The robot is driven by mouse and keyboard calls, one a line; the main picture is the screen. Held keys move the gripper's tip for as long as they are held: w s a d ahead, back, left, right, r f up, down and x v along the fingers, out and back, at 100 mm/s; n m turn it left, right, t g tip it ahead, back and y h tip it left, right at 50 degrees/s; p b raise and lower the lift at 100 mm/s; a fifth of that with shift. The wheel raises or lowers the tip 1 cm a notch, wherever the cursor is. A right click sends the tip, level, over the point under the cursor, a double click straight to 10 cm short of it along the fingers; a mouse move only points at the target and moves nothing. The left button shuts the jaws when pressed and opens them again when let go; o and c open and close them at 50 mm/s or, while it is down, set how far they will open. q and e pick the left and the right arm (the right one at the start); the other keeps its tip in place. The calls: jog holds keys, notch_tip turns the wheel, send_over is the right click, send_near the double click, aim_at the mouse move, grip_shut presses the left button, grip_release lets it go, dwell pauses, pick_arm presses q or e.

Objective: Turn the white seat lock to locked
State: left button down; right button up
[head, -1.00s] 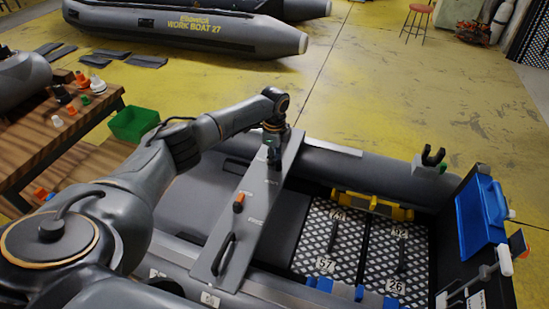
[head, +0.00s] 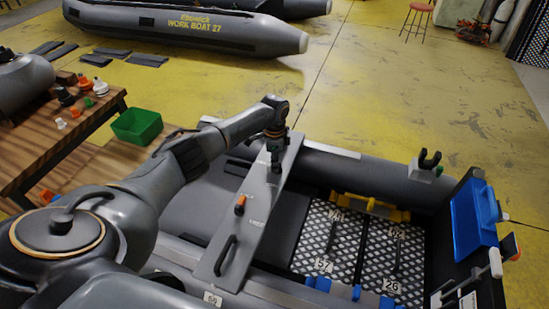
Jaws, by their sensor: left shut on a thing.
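The grey seat board (head: 222,238) lies across the inflatable boat (head: 335,160). My left gripper (head: 277,168) points down at the far part of the board, between two small printed labels. It is shut on the white seat lock, which its fingers hide, so I cannot tell which way the lock is turned. An orange seat lock (head: 240,205) stands nearer on the same board, apart from the gripper. My right gripper is out of view.
A black handle (head: 225,255) is on the board's near end. Patterned floor panels (head: 328,238) and a blue case (head: 474,220) are at the right. A wooden bench (head: 60,150) and green bin (head: 137,124) stand at the left.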

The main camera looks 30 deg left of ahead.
pick_arm(q)
jog(key=n+p, duration=0.1)
jog(key=n, duration=0.1)
jog(key=shift+s+d+r+n+p, duration=0.15)
jog(key=shift+n+p, duration=0.2)
jog(key=shift+n, duration=0.05)
jog(key=n, duration=0.1)
jog(key=n+p, duration=0.1)
jog(key=n, duration=0.1)
jog(key=n+p, duration=0.1)
jog(key=shift+s+d+n, duration=0.1)
jog(key=shift+d+n, duration=0.15)
jog(key=shift+n, duration=0.05)
jog(key=n+p, duration=0.1)
jog(key=n, duration=0.2)
jog(key=shift+d+p, duration=0.15)
jog(key=shift+p, duration=0.25)
jog(key=shift+d+n+p, duration=0.1)
jog(key=shift+n+p, duration=0.3)
jog(key=shift+n, duration=1.3)
jog(key=c, duration=1.3)
grip_release()
